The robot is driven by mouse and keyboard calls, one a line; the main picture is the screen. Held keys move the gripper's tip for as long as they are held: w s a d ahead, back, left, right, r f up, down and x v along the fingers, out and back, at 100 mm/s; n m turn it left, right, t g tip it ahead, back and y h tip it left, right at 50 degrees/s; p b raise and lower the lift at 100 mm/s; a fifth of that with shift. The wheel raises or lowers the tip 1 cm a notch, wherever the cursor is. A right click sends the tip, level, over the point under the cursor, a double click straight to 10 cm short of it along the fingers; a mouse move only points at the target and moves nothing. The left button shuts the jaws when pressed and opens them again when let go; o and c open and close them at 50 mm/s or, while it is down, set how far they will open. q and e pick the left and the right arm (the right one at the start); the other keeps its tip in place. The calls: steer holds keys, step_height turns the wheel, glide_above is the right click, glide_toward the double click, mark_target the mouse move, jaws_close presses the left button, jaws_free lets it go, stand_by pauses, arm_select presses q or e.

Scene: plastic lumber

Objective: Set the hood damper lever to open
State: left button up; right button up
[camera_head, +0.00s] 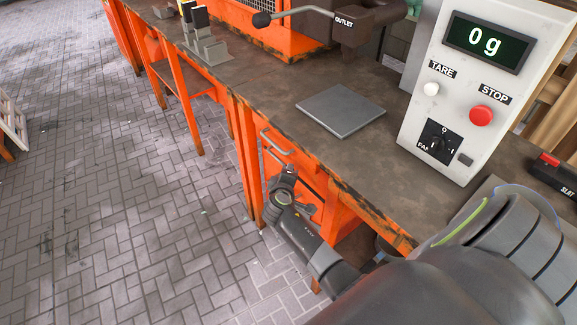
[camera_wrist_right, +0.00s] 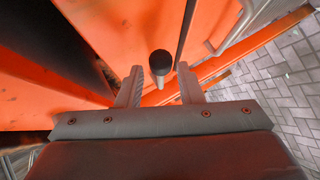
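No label naming a hood damper lever can be read in these views. In the right wrist view, a dark round knob (camera_wrist_right: 159,62) on a short stem stands out near the orange bench front. I cannot tell whether it is the damper lever. My right gripper (camera_wrist_right: 162,78) is open, with one finger on each side of the knob in the picture. No contact shows, and the depth between them is unclear. In the head view, my right wrist (camera_head: 285,195) is low against the bench front. My left gripper is not in view.
A metal handle (camera_head: 277,141) is near my right wrist.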

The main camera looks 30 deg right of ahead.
steer(key=p+v, duration=0.4)
steer(key=v, duration=0.9)
steer(key=shift+p, duration=0.35)
steer(key=shift+s, duration=0.1)
steer(key=s+a+f+g+y, duration=0.15)
steer(key=s+f, duration=0.25)
steer(key=f, duration=0.4)
steer(key=s+f+g+y, duration=0.1)
steer(key=s+f+y, duration=0.1)
steer(key=s+f, duration=0.4)
steer(key=s+f+g+y, duration=0.2)
steer(key=s+f, duration=0.1)
steer(key=f, duration=0.6)
steer(key=s+d+f+m+g+y, duration=0.1)
steer(key=s+f, duration=0.5)
steer(key=s, duration=0.8)
steer(key=s+d+f+m+g+y, duration=0.1)
steer(key=s+d+f+m+g, duration=0.2)
steer(key=s, duration=1.1)
step_height(320, 180, down, 4)
steer(key=m, duration=0.3)
steer(key=shift+r+y, duration=0.15)
steer(key=shift+y, duration=0.1)
